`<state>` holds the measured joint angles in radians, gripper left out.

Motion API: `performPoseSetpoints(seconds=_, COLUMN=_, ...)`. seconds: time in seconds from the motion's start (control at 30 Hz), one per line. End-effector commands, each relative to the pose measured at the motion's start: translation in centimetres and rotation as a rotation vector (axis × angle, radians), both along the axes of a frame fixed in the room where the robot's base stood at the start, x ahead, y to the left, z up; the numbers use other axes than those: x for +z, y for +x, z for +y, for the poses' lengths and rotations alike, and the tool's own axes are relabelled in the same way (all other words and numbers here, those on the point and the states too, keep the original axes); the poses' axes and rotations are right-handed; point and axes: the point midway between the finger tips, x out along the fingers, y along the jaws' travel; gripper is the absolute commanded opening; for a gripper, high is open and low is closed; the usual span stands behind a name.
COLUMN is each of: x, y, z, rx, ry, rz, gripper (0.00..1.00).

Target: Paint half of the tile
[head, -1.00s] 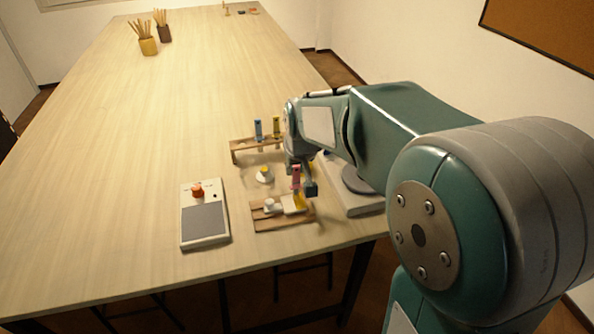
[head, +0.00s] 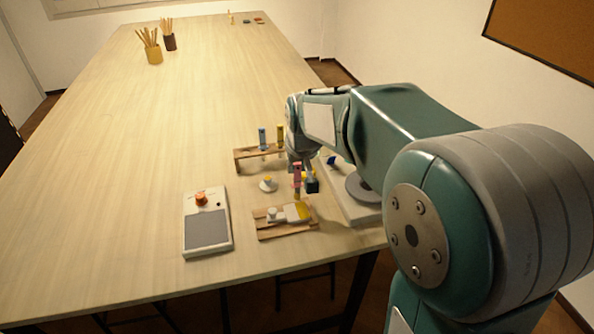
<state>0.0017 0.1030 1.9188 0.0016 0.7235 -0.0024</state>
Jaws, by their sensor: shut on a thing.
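The tile (head: 290,215) is a small pale piece lying on a wooden board (head: 270,234) near the table's front edge. Its right part is yellow and its left part is white. My gripper (head: 304,184) is just above and behind the tile's right end. It is shut on an upright pink-handled tool (head: 297,171), which seems to be a brush.
A wooden rack (head: 243,155) holds blue and yellow upright tools behind the dish. A grey box with an orange knob (head: 208,235) lies left of the board. A pale slab with a grey disc (head: 358,208) is at right, partly behind my arm. The table's left is clear.

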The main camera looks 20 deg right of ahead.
Motion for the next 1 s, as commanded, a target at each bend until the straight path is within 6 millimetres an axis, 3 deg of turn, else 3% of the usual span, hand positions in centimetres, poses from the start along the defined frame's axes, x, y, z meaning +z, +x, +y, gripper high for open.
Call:
performPoseSetpoints(seconds=0.5, x=3.9, y=0.0, z=0.0, rx=0.000, ry=0.000, rz=0.000, gripper=0.00)
performPoseSetpoints(seconds=1.0, x=4.3, y=0.0, z=0.0, rx=0.000, ry=0.000, rz=0.001, gripper=0.00)
